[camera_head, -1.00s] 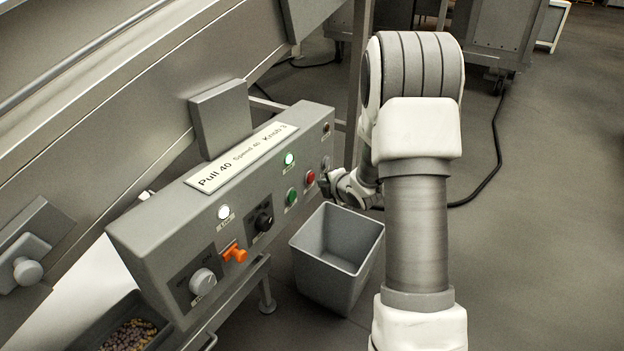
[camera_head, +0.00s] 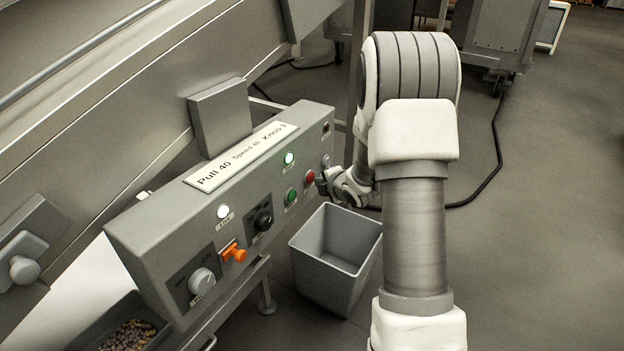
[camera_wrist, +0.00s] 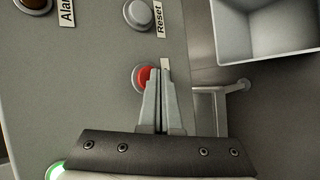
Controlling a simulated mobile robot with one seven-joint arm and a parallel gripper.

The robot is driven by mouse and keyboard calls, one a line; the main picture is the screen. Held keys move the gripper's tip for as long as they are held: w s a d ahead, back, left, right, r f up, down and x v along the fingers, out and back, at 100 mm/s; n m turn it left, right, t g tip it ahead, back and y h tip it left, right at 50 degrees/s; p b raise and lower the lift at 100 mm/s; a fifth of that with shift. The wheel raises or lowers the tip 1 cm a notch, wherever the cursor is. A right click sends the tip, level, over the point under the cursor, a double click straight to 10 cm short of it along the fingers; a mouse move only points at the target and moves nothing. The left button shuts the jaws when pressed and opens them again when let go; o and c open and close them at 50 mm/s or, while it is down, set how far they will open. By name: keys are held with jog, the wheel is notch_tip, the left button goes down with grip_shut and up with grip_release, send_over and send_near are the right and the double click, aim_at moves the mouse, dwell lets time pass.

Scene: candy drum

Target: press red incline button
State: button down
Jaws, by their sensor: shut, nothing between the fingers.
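The red button (camera_head: 309,177) sits on the front of the grey control panel (camera_head: 150,225), right of the green button (camera_head: 291,196). In the wrist view the red button (camera_wrist: 141,76) shows in its pale ring, with its right part covered by my fingers. My gripper (camera_wrist: 158,72) is shut and empty, its tips over the right side of the button. In the head view my gripper (camera_head: 320,183) is small and close beside the red button. I cannot tell whether the tips touch it.
A white reset button (camera_wrist: 138,14) and an alarm lamp (camera_wrist: 34,4) lie beyond the red button. An orange switch (camera_head: 234,253), a black knob (camera_head: 264,218) and a grey knob (camera_head: 201,281) are further left. A grey bin (camera_head: 335,280) stands below the panel.

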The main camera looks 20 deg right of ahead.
jog(key=shift+w+a, duration=0.25)
jog(key=shift+w, duration=0.05)
dwell(0.5)
jog(key=shift+s+d, duration=0.5)
jog(key=shift+s, duration=0.15)
jog(key=shift+s+d+b, duration=0.15)
jog(key=shift+s+d, duration=0.65)
jog(key=shift+s, duration=0.2)
jog(key=shift+s+d+b, duration=0.15)
jog(key=shift+s+d, duration=0.6)
jog(key=shift+s, duration=0.25)
jog(key=shift+r, duration=0.1)
